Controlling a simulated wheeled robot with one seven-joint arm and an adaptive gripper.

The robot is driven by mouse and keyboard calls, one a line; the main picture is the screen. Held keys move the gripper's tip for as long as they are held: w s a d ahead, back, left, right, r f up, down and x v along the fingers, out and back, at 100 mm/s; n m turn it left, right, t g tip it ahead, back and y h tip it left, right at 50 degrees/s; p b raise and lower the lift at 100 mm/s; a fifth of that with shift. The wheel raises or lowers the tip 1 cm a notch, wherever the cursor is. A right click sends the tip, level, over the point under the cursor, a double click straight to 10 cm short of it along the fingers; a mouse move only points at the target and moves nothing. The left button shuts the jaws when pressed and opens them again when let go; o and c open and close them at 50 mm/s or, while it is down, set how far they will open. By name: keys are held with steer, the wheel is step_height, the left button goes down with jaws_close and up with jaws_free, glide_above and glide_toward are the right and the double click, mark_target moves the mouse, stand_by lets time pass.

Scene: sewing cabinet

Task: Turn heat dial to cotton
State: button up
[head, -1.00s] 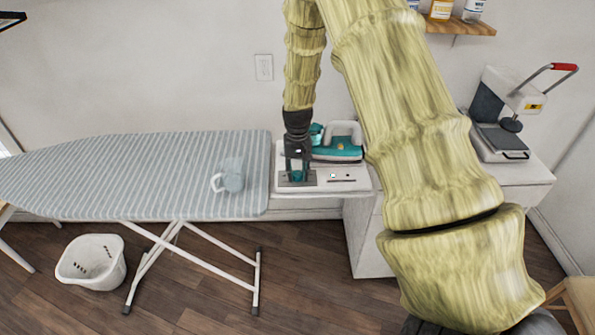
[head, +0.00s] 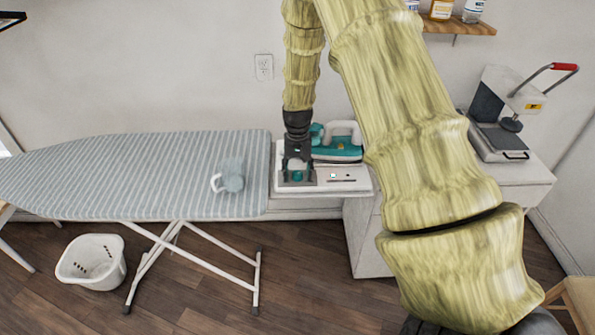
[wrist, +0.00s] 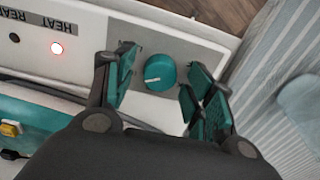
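The heat dial (wrist: 160,79) is a round teal knob with a white pointer line, set on a grey plate (wrist: 183,53) on the white iron station. In the wrist view my gripper (wrist: 160,82) is open, with one teal-padded finger on each side of the dial and a visible gap to both. In the head view my gripper (head: 298,177) points down over the grey plate at the station's front left; the dial is mostly hidden between the fingers there. A teal and white iron (head: 338,148) rests on the station (head: 350,186) behind the gripper. Any setting labels around the dial cannot be read.
The striped ironing board (head: 130,175), with a clear jug (head: 232,179), adjoins the station's left. A press (head: 498,115) stands right, and a white basket (head: 92,262) is on the floor.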

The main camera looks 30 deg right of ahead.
mark_target(297, 173)
step_height(297, 173, up, 12)
stand_by(0.7)
stand_by(0.4)
